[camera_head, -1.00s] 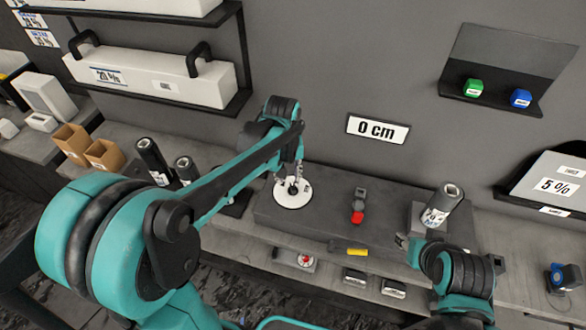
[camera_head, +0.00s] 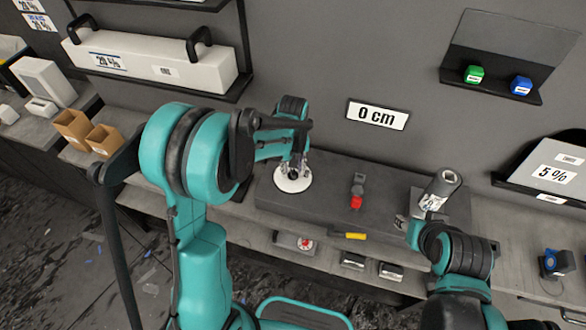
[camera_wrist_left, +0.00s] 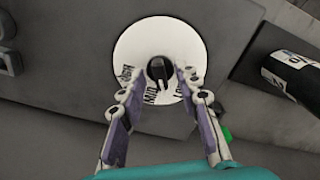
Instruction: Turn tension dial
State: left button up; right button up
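The dial is a white disc (camera_head: 293,183) with a black knob, at the left end of the dark grey bench block (camera_head: 325,205). In the left wrist view the disc (camera_wrist_left: 145,38) carries printed labels, one reading "MID", and the black knob (camera_wrist_left: 157,70) sits at its centre. My left gripper (camera_wrist_left: 160,78) is open, with its two fingers apart on either side of the knob's lower end. In the head view my left gripper (camera_head: 294,165) hides part of the disc. My right gripper (camera_head: 408,222) is low at the block's right end; its fingers are too small to read.
A silver-topped roll (camera_head: 438,190) stands by my right gripper. A red-tipped lever (camera_head: 356,202) is mid-block. A "0 cm" sign (camera_head: 377,114) hangs on the wall. Small brown boxes (camera_head: 72,125) stand at left. In the wrist view a dark roll (camera_wrist_left: 290,75) lies right of the dial.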

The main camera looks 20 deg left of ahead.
pick_arm(q)
grip_shut()
jog(key=shift+m, duration=1.2)
jog(key=shift+m+b, duration=0.5)
jog(key=shift+m, duration=1.2)
grip_release()
